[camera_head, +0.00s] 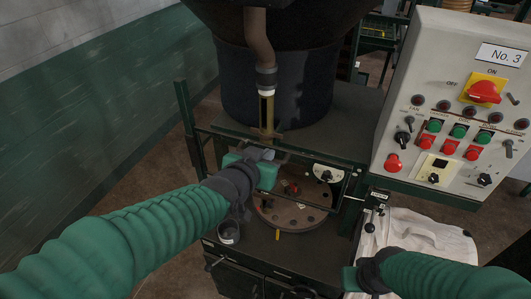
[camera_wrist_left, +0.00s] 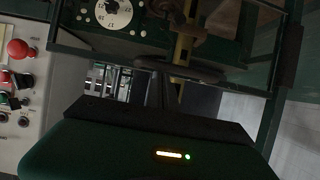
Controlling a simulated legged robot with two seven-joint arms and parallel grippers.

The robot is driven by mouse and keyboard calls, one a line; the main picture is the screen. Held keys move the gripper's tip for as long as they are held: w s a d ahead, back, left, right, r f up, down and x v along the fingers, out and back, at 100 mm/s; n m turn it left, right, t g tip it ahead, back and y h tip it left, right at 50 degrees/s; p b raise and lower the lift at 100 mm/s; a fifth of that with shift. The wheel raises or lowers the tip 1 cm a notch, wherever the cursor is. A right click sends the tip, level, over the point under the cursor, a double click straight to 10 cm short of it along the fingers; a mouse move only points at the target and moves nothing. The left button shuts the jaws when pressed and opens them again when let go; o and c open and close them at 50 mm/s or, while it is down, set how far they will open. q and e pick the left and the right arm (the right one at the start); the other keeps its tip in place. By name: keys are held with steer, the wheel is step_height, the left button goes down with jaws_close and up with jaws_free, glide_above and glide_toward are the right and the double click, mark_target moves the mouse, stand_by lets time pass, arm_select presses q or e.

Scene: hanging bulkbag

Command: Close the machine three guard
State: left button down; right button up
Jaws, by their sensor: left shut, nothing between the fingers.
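The machine's guard is a dark green open frame (camera_head: 335,163) across the front of the machine, above a round brown plate with holes (camera_head: 290,215). My left gripper (camera_head: 263,154) is shut and empty at the frame's upper bar, left of its middle. Whether it touches the bar is unclear. In the left wrist view the shut fingers (camera_wrist_left: 160,92) point at the frame (camera_wrist_left: 90,52), with the white dial (camera_wrist_left: 113,14) behind. My right gripper (camera_head: 352,279) is only partly seen low in the head view; its fingertips are not clear.
The control panel marked No. 3 (camera_head: 450,110) stands at the right, with a red switch and several buttons. A dark hopper (camera_head: 275,80) and a brown pipe (camera_head: 258,45) rise behind the frame. A white sack (camera_head: 425,235) lies at the lower right.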

arm_select(q)
step_height(320, 180, down, 29)
steer(key=b, duration=2.1)
steer(key=shift+a+r, duration=0.15)
steer(key=shift+s, duration=0.2)
step_height(320, 180, up, 5)
steer(key=w+p, duration=0.1)
steer(key=p, duration=0.3)
steer(key=v, duration=0.9)
steer(key=s+a+f+n+g+y+p, duration=0.3)
steer(key=s+a+f+g+p, duration=0.3)
steer(key=s+a+f, duration=0.8)
steer(key=s+f+g+y, duration=0.1)
steer(key=g, duration=0.2)
steer(key=shift+s+n+g, duration=0.3)
steer(key=shift+s+g, duration=0.1)
steer(key=shift+a+f, duration=0.1)
steer(key=shift+f, duration=0.05)
